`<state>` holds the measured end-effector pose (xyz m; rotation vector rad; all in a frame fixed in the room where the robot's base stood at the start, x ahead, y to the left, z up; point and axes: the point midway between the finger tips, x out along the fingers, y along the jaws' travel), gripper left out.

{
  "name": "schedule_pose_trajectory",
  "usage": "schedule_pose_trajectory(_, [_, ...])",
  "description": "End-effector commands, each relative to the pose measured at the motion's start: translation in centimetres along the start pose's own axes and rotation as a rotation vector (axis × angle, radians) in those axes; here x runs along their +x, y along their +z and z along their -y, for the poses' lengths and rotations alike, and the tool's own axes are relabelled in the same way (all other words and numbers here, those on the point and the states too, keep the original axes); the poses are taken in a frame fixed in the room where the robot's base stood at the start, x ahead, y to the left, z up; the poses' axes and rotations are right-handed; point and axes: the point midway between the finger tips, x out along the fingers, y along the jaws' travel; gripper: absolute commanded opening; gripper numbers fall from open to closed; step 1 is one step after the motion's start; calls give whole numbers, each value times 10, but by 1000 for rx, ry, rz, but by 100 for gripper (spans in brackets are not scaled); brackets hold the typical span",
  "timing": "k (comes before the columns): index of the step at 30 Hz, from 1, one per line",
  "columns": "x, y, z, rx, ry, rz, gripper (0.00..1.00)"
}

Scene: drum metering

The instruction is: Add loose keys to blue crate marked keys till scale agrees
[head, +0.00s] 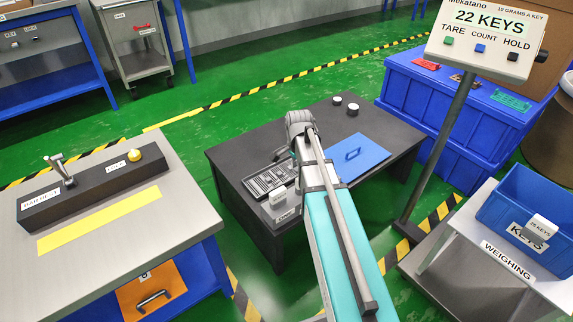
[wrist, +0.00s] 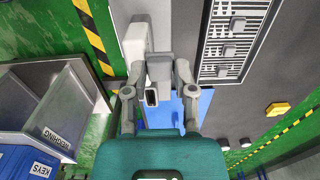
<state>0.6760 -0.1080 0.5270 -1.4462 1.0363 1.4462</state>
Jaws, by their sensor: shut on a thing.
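My gripper (wrist: 160,78) is shut on a small grey key (wrist: 160,66) in the wrist view. In the head view my arm reaches over the dark middle table, and the fingers are hidden behind it. The blue crate (head: 519,203) marked KEYS stands on the weighing stand at the right, with a white card on its front whose number is hard to read. It also shows in the wrist view (wrist: 22,163). The scale display (head: 478,18) reads 22 KEYS. A slotted dark tray (head: 270,180) lies on the middle table; several grey keys (wrist: 233,25) lie on it in the wrist view.
A blue panel (head: 357,155) and two white-topped round pieces (head: 336,100) lie on the middle table (head: 235,150). A bench (head: 160,230) with a lever stands left. The scale's post (head: 440,140) rises between the table and the weighing stand (head: 470,230). Large blue bins (head: 430,100) stand behind.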

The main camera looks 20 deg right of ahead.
Motion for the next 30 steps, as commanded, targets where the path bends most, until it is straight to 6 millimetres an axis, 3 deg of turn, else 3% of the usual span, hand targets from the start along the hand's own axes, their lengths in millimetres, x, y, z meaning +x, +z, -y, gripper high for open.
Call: schedule_pose_trajectory(30, [-40, -72, -119, 1, 0, 0, 18])
